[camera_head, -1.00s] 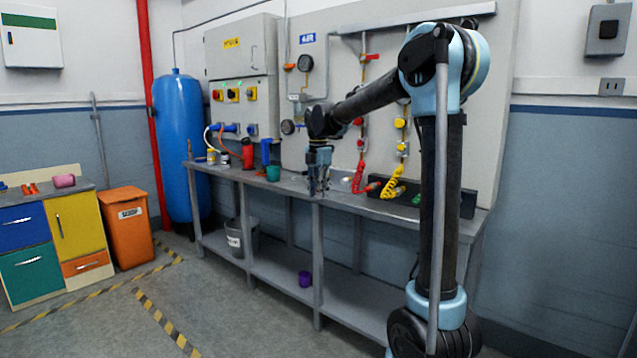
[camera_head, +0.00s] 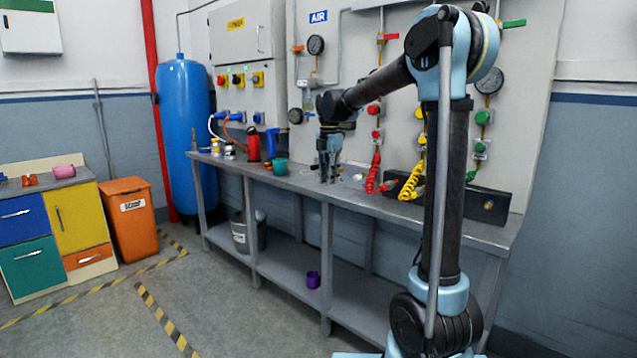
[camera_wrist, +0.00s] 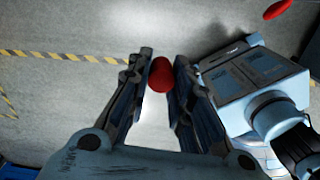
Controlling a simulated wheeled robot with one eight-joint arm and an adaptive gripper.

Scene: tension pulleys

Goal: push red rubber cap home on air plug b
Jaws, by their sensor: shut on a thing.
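My gripper (camera_head: 328,172) hangs over the grey workbench, to the right of a teal mug. In the wrist view my gripper (camera_wrist: 160,82) has its fingertips closed on a small rounded red piece, the red rubber cap (camera_wrist: 161,74), with grey surface behind it. In the head view the cap is too small to make out. Red (camera_head: 374,111), yellow (camera_head: 420,139) and green (camera_head: 483,117) fittings sit on the wall panel to the right, with coiled hoses below some. I cannot tell which part is air plug b.
The workbench (camera_head: 300,184) carries a teal mug (camera_head: 280,166), a red bottle (camera_head: 253,147) and coiled red (camera_head: 374,175) and yellow (camera_head: 412,182) hoses. A dark block (camera_head: 488,206) stands at its right end. Another red piece (camera_wrist: 277,9) shows at the wrist view's top right.

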